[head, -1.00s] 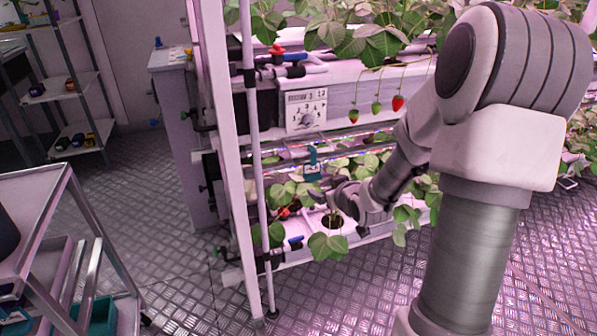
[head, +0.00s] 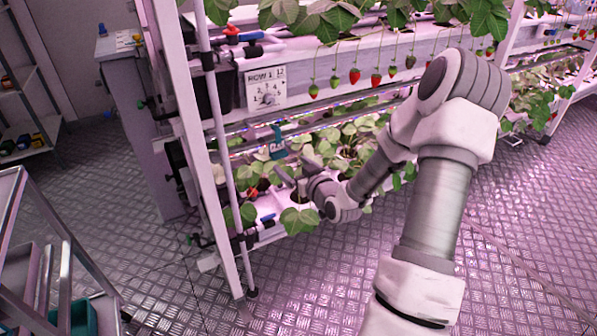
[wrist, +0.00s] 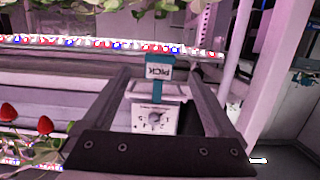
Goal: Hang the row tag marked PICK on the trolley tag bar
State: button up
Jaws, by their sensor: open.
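The PICK row tag (wrist: 158,72) is teal with a white label and appears upside down in the wrist view, between and just beyond my finger tips. In the head view the teal tag (head: 277,142) hangs at the rail on the lower tier of the rack. My gripper (head: 292,170) is open just below and in front of the tag; its two fingers (wrist: 158,85) show apart in the wrist view, with nothing clasped. The trolley (head: 62,235) stands at the lower left, partly cut off. I cannot make out its tag bar.
The berry rack's white post (head: 187,130) and a thinner pole (head: 222,150) stand left of my gripper. Leaves and hanging berries (head: 354,76) surround the arm. Metal floor (head: 150,240) is clear between trolley and rack.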

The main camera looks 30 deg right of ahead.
aim_at(280, 154)
jog(key=shift+w+a+f+b, duration=0.1)
jog(key=shift+w+f+b, duration=0.25)
jog(key=shift+w, duration=0.9)
jog(key=shift+w+f+b, duration=0.15)
jog(key=shift+w+b, duration=0.25)
jog(key=shift+w, duration=0.8)
jog(key=shift+w+a+f+b, duration=0.1)
jog(key=shift+w+f+b, duration=0.25)
jog(key=shift+w, duration=0.9)
jog(key=shift+r, duration=0.1)
jog(key=c, duration=1.2)
jog(key=shift+r, duration=0.3)
jog(key=shift+r+p, duration=0.55)
jog(key=shift+r, duration=0.2)
jog(key=shift+c, duration=0.2)
jog(key=s, duration=0.7)
jog(key=shift+d, duration=0.2)
